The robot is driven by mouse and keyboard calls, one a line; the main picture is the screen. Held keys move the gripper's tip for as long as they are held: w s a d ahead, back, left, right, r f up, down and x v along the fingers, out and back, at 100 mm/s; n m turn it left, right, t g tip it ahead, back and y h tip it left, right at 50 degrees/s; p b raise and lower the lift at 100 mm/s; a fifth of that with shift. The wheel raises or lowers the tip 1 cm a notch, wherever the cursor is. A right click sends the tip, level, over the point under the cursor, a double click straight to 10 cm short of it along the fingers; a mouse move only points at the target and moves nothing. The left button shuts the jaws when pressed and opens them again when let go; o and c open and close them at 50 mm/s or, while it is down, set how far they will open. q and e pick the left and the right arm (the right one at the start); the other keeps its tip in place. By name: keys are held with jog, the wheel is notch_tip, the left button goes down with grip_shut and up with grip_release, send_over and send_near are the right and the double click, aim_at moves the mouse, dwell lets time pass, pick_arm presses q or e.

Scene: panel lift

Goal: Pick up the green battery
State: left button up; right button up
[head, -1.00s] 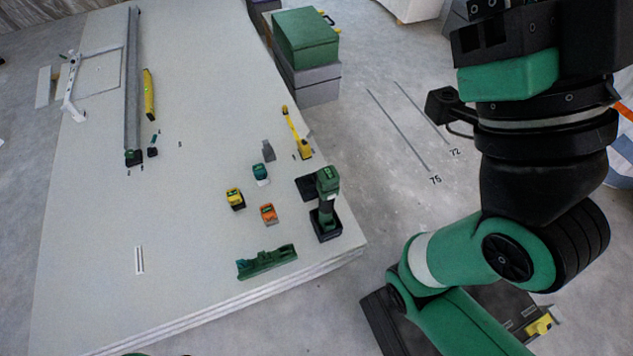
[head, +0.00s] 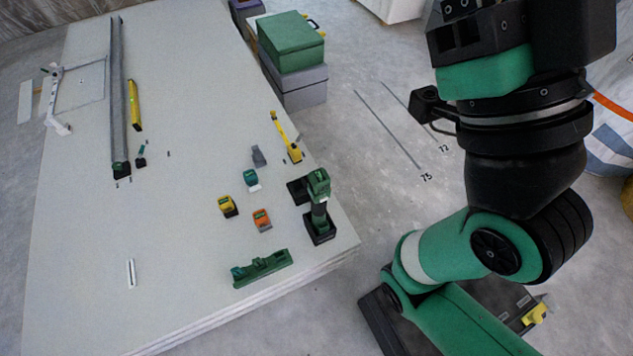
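The green battery (head: 251,178) stands on the pale panel stack in the head view, with a teal-green top and a lighter lower part. It lies left of the upright green-and-black drill (head: 319,205), apart from the things around it. No gripper touches it. My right arm fills the right side of the view, well away from the battery. The fingers of my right gripper do not show. My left gripper is out of view.
Near the battery are a yellow battery (head: 228,206), an orange battery (head: 262,220) and a grey piece (head: 258,156). A green rail-like holder (head: 262,268) lies near the front edge. A yellow-handled tool (head: 287,137) lies behind. The panel's (head: 180,230) left middle is mostly clear.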

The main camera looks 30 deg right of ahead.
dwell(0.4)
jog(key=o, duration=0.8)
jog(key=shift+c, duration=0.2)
